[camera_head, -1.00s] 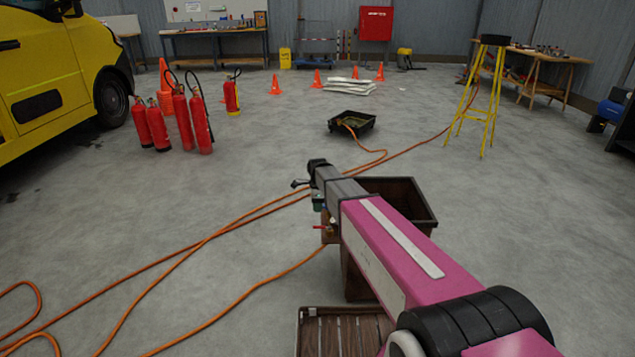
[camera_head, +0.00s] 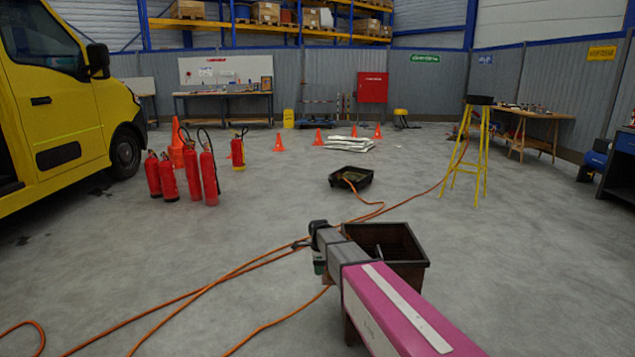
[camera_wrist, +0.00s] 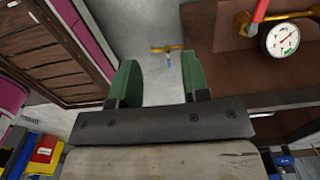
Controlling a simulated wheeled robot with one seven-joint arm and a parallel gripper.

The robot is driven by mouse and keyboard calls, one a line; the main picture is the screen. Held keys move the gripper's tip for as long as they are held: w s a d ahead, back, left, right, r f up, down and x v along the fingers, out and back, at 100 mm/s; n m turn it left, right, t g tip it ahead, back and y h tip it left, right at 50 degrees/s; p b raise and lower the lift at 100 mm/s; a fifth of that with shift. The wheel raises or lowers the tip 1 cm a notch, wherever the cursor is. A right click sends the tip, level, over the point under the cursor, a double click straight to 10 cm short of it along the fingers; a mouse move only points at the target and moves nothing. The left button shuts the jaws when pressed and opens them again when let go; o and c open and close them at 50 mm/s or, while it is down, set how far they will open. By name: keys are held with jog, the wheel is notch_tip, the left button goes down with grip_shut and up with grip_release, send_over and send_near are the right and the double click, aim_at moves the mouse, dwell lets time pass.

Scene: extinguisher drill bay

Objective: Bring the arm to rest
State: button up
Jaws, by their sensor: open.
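My gripper (camera_wrist: 158,78) is open, with two green fingers apart and nothing held between them in the wrist view. In the head view my arm reaches forward from the lower right, and my gripper (camera_head: 319,262) hangs at its far end, beside the brown open-topped box (camera_head: 412,264). The gripper is small there and partly hidden by the wrist. In the wrist view a small brass fitting with a blue part (camera_wrist: 168,49) shows beyond the gap between the fingers. A round pressure gauge (camera_wrist: 282,38) and a red-handled brass valve (camera_wrist: 257,14) are at the upper right.
An orange hose (camera_head: 215,284) runs across the floor. Several red extinguishers (camera_head: 209,176) stand at left by the yellow van (camera_head: 60,110). A black tray (camera_head: 351,182) lies ahead, and a yellow stool (camera_head: 468,155) stands at right. Floor between them is open.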

jog(key=s+d+n, duration=0.9)
jog(key=s, duration=0.4)
jog(key=s+d+r+n, duration=0.1)
jog(key=s+d+n, duration=0.8)
jog(key=s, duration=0.4)
jog(key=shift+d+r, duration=0.15)
jog(key=shift+r, duration=0.1)
